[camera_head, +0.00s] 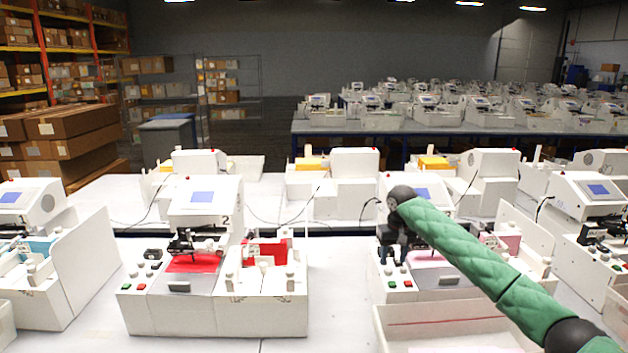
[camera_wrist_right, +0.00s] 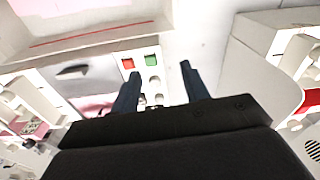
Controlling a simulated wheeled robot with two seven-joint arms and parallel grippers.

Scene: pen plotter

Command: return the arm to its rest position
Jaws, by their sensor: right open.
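My right arm, in a green padded sleeve, comes in from the lower right of the head view and reaches to the middle. Its gripper (camera_head: 394,256) points down over the left part of a white plotter machine (camera_head: 450,295), above its front buttons. In the wrist view the right gripper (camera_wrist_right: 160,74) has its two dark fingers apart with nothing between them. A red button (camera_wrist_right: 127,63) and a green button (camera_wrist_right: 152,60) show just past the fingertips. I cannot tell whether the fingers touch the panel. My left gripper is not in view.
A white open tray (camera_head: 388,325) with a red line stands in front of this machine. Another plotter (camera_head: 150,312) with a red sheet stands to the left, with bare table between them. More machines stand at both sides and behind. Shelves with boxes (camera_head: 70,123) are at the back left.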

